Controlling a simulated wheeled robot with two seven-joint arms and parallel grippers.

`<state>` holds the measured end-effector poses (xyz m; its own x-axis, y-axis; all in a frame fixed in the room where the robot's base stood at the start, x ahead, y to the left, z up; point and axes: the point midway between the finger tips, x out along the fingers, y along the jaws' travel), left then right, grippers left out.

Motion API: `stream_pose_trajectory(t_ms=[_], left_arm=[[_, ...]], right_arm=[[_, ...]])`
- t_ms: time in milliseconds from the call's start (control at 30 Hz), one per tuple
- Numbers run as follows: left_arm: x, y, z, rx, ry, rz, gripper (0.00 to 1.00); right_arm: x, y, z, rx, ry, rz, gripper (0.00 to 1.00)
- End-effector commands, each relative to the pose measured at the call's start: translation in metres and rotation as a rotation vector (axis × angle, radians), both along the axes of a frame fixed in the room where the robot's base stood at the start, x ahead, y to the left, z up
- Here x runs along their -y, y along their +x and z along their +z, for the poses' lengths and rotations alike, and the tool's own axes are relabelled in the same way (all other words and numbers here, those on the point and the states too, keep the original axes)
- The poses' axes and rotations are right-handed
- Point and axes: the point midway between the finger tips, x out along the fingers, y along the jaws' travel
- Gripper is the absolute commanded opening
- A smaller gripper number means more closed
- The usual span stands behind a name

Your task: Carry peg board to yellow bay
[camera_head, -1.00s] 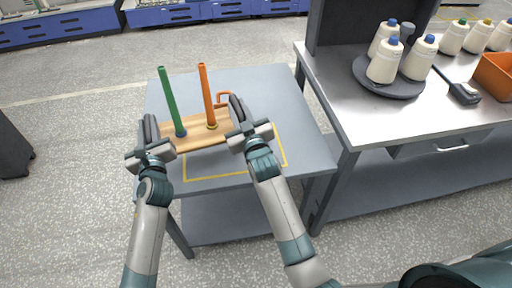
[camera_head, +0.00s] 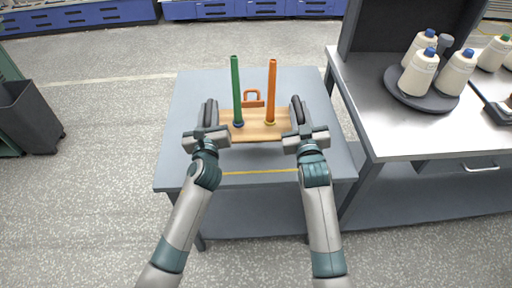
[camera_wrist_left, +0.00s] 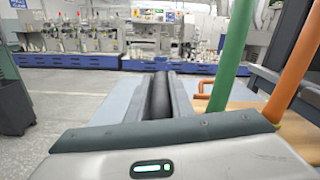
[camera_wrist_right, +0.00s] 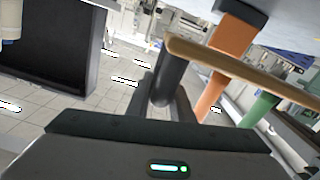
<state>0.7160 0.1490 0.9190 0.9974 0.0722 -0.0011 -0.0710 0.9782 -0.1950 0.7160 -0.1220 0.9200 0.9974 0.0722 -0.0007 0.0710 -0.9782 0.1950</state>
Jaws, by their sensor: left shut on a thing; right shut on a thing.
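The peg board (camera_head: 253,132) is a light wooden plate with an upright green peg (camera_head: 236,90) and an upright orange peg (camera_head: 271,92). My left gripper (camera_head: 211,113) is shut on its left end and my right gripper (camera_head: 297,110) on its right end. The board also shows in the right wrist view (camera_wrist_right: 245,72).
An orange handle-shaped thing (camera_head: 253,95) stands behind the board. A steel bench (camera_head: 400,135) with a round tray of thread cones (camera_head: 418,78) adjoins the table (camera_head: 190,155) at right. A dark bin (camera_head: 32,118) stands on the floor at left.

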Motion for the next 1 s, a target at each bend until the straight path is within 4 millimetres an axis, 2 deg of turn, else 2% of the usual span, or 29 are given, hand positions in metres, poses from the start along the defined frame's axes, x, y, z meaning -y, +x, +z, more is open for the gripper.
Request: stream_pose_trajectory(t_ms=[100,267,700,1000], left_arm=[[-0.001,0.001,0.003,0.005,-0.002,0.001,0.0],[-0.001,0.001,-0.003,0.005,-0.002,0.001,0.0],[-0.001,0.001,-0.046,0.005,-0.003,0.001,0.0],[-0.001,0.001,-0.058,0.006,-0.003,0.001,0.0]], right_arm=[[0.001,0.0,-0.001,-0.002,-0.003,-0.001,0.0],[0.001,0.0,-0.007,-0.002,-0.003,-0.001,0.0],[0.001,0.0,-0.05,-0.001,-0.003,-0.001,0.0],[0.001,0.0,-0.062,-0.001,-0.003,-0.001,0.0]])
